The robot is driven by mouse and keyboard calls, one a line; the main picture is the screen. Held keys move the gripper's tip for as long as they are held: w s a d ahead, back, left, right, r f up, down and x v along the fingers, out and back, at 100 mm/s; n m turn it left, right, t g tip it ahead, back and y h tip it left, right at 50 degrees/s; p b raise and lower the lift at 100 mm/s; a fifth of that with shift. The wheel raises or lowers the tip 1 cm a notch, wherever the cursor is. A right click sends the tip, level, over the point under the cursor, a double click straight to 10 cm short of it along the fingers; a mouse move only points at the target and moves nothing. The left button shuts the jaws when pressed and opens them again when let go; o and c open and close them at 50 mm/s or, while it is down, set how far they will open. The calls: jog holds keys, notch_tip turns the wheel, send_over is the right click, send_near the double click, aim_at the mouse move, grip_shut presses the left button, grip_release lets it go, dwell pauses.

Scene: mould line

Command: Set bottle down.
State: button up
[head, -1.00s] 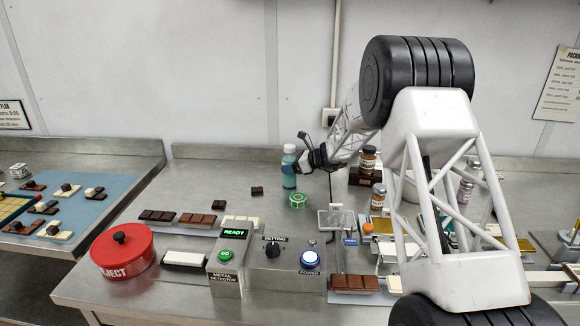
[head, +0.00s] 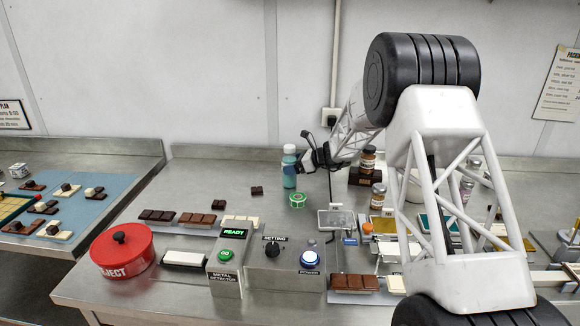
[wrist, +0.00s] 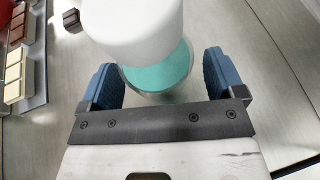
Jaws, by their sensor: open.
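A clear bottle (head: 289,172) with teal contents and a white cap stands upright on the steel bench in the head view. My gripper (head: 306,164) is just to its right, at the bottle's upper part. In the wrist view the bottle's white cap (wrist: 130,25) fills the top middle, with its teal body below. My gripper (wrist: 163,80) is open there, with one blue finger pad on each side and gaps between pads and bottle. The bottle's base is hidden in the wrist view.
A green tape roll (head: 298,200) lies close in front of the bottle. Brown jars (head: 368,160) stand to the right. Chocolate bars (head: 157,215), a red reject tin (head: 122,252) and the metal detector box (head: 231,262) are nearer the front. Bench left of the bottle is mostly clear.

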jog(key=v, duration=1)
jog(key=shift+d, duration=0.4)
jog(key=shift+s+r, duration=0.1)
jog(key=shift+r, duration=0.05)
jog(key=s+d+r+n+g+h, duration=0.1)
jog(key=s+d+r+n+h, duration=0.2)
jog(key=s, duration=0.8)
jog(key=s+d+r+n+h, duration=0.1)
jog(key=s+r+n, duration=0.4)
jog(key=s, duration=0.5)
jog(key=s+d+r+n+g+h, duration=0.15)
jog(key=s+r, duration=0.35)
jog(key=s, duration=0.6)
jog(key=s+d+f+n+h, duration=0.1)
jog(key=s+d+n+h, duration=0.1)
jog(key=s, duration=0.9)
jog(key=s+d+f+n+t+h, duration=0.1)
jog(key=s+d+n+h, duration=0.2)
jog(key=s, duration=0.7)
jog(key=s+d+f+n+t+h, duration=0.1)
jog(key=s+d+n+h, duration=0.1)
jog(key=s+d+n, duration=0.4)
jog(key=s, duration=0.5)
jog(key=shift+s+h, duration=0.35)
